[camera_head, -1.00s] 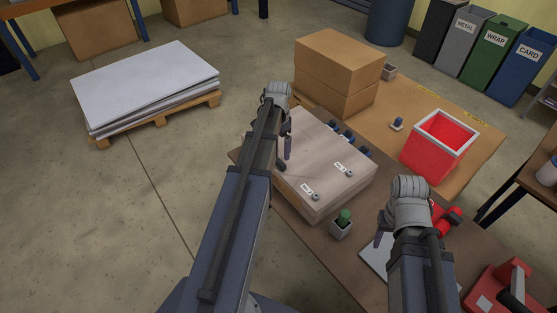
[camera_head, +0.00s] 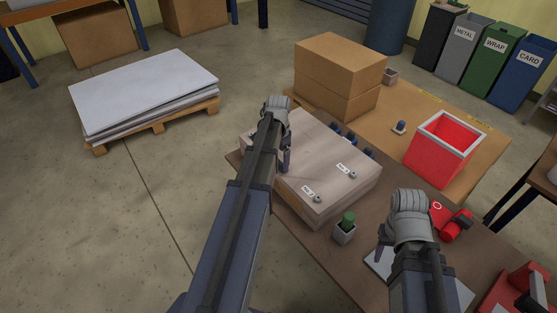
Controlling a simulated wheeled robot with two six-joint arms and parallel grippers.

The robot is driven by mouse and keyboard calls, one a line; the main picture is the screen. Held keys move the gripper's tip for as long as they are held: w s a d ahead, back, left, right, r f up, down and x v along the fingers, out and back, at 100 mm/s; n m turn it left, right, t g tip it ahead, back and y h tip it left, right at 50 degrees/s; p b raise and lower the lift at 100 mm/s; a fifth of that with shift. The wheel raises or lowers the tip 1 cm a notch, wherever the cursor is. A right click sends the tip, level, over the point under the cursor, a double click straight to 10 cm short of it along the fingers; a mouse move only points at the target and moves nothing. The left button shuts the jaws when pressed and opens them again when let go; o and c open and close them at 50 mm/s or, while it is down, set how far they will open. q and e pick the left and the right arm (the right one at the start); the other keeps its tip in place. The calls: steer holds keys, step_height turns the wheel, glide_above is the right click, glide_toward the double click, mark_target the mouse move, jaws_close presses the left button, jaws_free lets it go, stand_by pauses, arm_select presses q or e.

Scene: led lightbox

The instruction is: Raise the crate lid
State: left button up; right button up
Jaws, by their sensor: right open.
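The pale wooden crate (camera_head: 318,160) stands on the brown table with its flat lid down. Two small knobs with white labels sit near the lid's front edge, one at the left (camera_head: 317,198) and one at the right (camera_head: 353,174). My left gripper (camera_head: 284,161) is over the left part of the lid, pointing down. My arm hides part of the crate's left side, and I cannot tell whether the fingers touch the lid or how far apart they are. My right gripper (camera_head: 383,246) is open, to the right of the crate and above a white sheet (camera_head: 378,265).
A small pot with a green top (camera_head: 345,232) stands close to the crate's front corner. Cardboard boxes (camera_head: 340,75) stand behind the crate. A red bin (camera_head: 440,158) and a red tool (camera_head: 455,225) are at the right. Dark blue-topped pieces (camera_head: 350,140) line the crate's far side.

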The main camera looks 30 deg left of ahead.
arm_select(q)
jaws_close()
stand_by(0.5)
steer(key=shift+r, duration=0.15)
arm_select(e)
steer(key=shift+r, duration=0.1)
